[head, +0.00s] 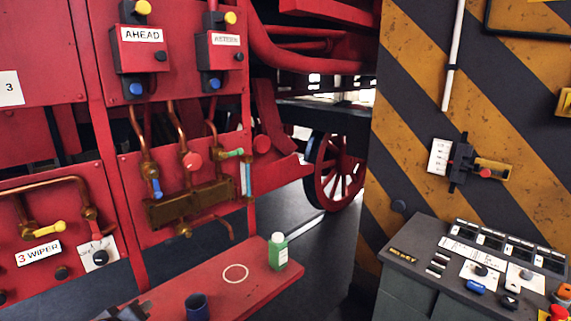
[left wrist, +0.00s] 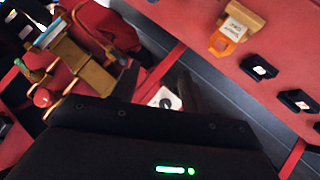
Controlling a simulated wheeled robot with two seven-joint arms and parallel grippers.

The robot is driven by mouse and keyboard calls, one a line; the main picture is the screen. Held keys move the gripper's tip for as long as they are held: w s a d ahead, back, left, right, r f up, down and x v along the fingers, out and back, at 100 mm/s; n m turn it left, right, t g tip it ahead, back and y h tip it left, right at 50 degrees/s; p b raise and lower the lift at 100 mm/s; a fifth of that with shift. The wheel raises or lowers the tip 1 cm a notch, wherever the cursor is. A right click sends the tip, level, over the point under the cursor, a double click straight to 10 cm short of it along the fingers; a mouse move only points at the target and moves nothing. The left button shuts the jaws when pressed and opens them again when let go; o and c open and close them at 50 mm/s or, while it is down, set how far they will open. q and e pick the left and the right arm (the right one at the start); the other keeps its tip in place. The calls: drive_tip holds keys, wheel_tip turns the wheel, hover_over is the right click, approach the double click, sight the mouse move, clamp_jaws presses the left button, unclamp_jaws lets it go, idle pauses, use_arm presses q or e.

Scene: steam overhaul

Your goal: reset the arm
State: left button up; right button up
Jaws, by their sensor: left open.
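My left gripper (left wrist: 158,92) is open and empty in the left wrist view, its two dark fingers apart. A white plate with a dark round knob (left wrist: 167,101) shows beyond the gap between them. In the head view a dark part of my left arm shows at the bottom edge, left of the dark blue cup (head: 196,307). My right gripper is not in view. A wall-mounted device with a yellow handle (head: 491,168) and a white scale plate (head: 438,157) sits on the striped wall. I cannot tell which thing here the task's arm is.
A red shelf (head: 262,294) carries a green bottle (head: 278,251). Red panels with AHEAD (head: 142,35) and ASTERN boxes, copper pipes and valves stand at left. A grey console (head: 410,262) with switches stands at right. An orange tag (left wrist: 222,44) and black switches (left wrist: 260,67) show in the wrist view.

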use_arm(q)
drive_tip(key=s+d+f+m+g+h, duration=0.1)
drive_tip(key=s+d+f+m+g, duration=0.4)
drive_tip(key=s+f, duration=0.65)
drive_tip(key=s+d+f+m+g+h, duration=0.25)
drive_tip(key=s+d+f+m, duration=0.45)
drive_tip(key=s, duration=0.8)
wheel_tip(320, 180, down, 28)
drive_tip(key=g+b, duration=0.1)
drive_tip(key=b, duration=0.2)
drive_tip(key=s+a+f+b, duration=0.1)
drive_tip(key=s+a+f, duration=0.1)
drive_tip(key=s+f, duration=0.6)
drive_tip(key=s+a+f+g+y, duration=0.1)
drive_tip(key=s+f, duration=0.8)
drive_tip(key=f, duration=0.1)
drive_tip(key=shift+s+a+f+b, duration=0.15)
drive_tip(key=shift+a+f+b, duration=0.15)
drive_tip(key=shift+a+b, duration=0.1)
